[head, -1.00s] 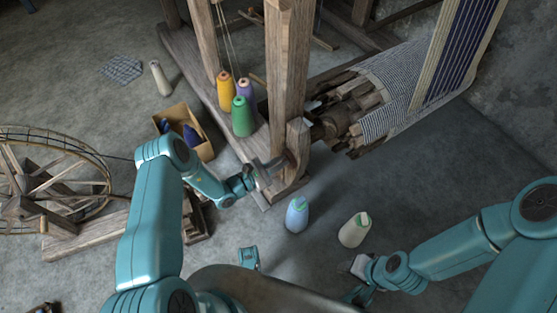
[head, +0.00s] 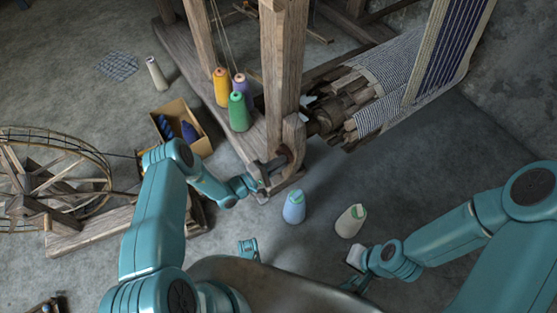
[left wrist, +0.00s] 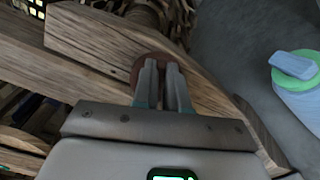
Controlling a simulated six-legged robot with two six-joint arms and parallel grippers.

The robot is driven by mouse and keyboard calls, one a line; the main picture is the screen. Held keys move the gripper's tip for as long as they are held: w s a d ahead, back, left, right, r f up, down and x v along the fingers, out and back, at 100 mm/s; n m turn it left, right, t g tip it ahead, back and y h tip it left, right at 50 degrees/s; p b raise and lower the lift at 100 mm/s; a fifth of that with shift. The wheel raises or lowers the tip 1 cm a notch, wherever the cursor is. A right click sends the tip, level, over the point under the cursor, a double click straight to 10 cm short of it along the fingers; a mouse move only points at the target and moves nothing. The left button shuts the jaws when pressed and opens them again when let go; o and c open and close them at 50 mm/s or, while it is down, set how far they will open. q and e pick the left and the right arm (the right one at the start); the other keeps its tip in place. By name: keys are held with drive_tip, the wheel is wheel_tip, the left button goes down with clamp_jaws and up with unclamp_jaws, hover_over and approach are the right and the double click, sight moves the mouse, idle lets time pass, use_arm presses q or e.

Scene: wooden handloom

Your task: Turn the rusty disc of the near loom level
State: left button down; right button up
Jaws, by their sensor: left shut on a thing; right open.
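The near loom's wooden post (head: 284,75) stands at centre in the head view, with a shaped wooden side piece (head: 293,135) at its foot. The rusty disc (left wrist: 150,58) shows as a reddish-brown round edge on the wood in the left wrist view, mostly hidden behind the fingers. My left gripper (left wrist: 162,85) is shut on it, its two fingers close together. In the head view my left gripper (head: 266,172) is at the foot of the post. The disc's tilt cannot be told. My right gripper (head: 355,258) is open, low at right, apart from the loom.
Yellow (head: 221,88), purple and green cones stand on the loom's base beam. A box (head: 181,127) and a spoked wheel (head: 50,180) are at left.

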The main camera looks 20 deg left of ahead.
use_arm(q)
drive_tip(key=shift+f+m+p, duration=0.2)
drive_tip(key=shift+f+m, duration=0.05)
drive_tip(key=shift+m, duration=0.75)
drive_tip(key=shift+f+m+p, duration=0.2)
drive_tip(key=shift+m, duration=0.8)
drive_tip(key=c, duration=1.2)
unclamp_jaws()
drive_tip(key=shift+o, duration=0.2)
drive_tip(key=shift+s, duration=0.1)
drive_tip(key=p+v, duration=0.3)
drive_tip(key=v, duration=1.3)
drive_tip(key=shift+s+a+f, duration=0.1)
